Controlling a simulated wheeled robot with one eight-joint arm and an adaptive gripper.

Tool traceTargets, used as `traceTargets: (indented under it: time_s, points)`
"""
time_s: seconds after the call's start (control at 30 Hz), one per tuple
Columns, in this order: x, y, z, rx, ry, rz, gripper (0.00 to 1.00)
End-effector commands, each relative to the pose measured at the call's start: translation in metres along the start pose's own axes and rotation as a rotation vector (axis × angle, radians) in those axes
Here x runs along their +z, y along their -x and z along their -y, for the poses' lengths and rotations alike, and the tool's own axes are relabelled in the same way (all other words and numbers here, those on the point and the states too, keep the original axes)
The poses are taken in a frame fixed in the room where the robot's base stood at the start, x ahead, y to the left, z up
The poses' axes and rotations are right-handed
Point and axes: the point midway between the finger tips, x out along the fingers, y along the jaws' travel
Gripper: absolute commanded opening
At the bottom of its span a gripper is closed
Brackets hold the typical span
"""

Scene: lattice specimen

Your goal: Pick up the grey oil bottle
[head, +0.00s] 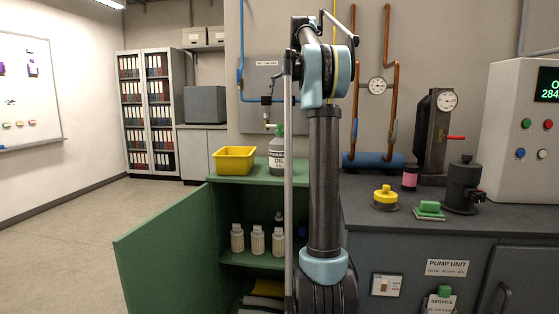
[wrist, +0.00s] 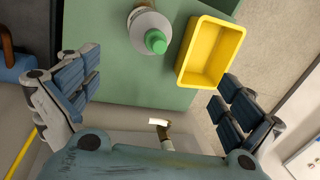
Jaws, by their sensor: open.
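The grey oil bottle (head: 277,158) stands upright on top of the green cabinet (head: 245,177), with a green cap and an "OIL" label. In the head view its right edge is beside a thin rod of my arm. The wrist view looks down on the bottle (wrist: 148,22), its green cap towards the middle. My gripper (wrist: 157,78) is open and empty, with one finger at the left and one at the right. The bottle is apart from both fingers, beyond them towards the top of the picture.
A yellow bin (head: 234,160) stands just left of the bottle; it also shows in the wrist view (wrist: 231,38), close to the right finger. The cabinet door (head: 165,250) hangs open. Several pale bottles (head: 257,240) stand inside. A wall pipe with a valve (head: 267,100) is behind the bottle.

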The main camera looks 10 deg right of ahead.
Motion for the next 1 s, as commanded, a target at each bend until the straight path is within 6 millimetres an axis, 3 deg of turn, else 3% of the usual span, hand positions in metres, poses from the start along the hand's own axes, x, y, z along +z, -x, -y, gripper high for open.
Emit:
traceTargets:
  time_s: [0.7,1.0]
  points:
    - [0.006,-0.023,-0.023,-0.127,-1.372,0.081,1.00]
    - [0.007,-0.030,-0.025,-0.141,-1.578,0.110,1.00]
